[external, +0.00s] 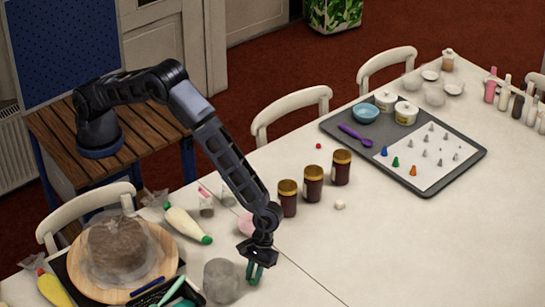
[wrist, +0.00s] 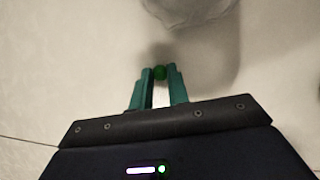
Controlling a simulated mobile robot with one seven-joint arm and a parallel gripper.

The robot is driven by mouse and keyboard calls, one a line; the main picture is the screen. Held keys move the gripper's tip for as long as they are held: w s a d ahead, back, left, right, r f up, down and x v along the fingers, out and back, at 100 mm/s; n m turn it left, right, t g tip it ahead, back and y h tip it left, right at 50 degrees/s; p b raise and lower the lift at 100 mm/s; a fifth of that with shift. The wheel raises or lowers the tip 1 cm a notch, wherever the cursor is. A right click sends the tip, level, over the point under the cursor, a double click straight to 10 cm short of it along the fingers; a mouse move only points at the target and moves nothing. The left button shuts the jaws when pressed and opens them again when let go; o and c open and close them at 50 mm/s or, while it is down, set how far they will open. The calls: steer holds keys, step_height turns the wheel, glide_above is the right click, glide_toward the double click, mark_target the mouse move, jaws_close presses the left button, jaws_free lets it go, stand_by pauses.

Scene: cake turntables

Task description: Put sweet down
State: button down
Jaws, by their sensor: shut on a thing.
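A small round green sweet (wrist: 160,72) sits between the teal fingertips of my gripper (wrist: 160,76) in the wrist view. My gripper is shut on it. In the external view my gripper (external: 256,272) points down over the near part of the white table (external: 400,245), just right of a clear glass jar (external: 221,282). The sweet cannot be made out there. I cannot tell whether the sweet touches the tabletop. A small red sweet (external: 319,146) lies further back on the table.
Part of a see-through object (wrist: 192,12) shows at the wrist view's top. Three brown jars (external: 313,187) stand behind my gripper. A wooden turntable (external: 160,262) with a wrapped cake is at left. A grey tray (external: 465,165) is at the back.

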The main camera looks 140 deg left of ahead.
steer(key=shift+f, duration=0.15)
steer(key=c, duration=1.3)
jaws_free()
steer(key=shift+c, duration=0.2)
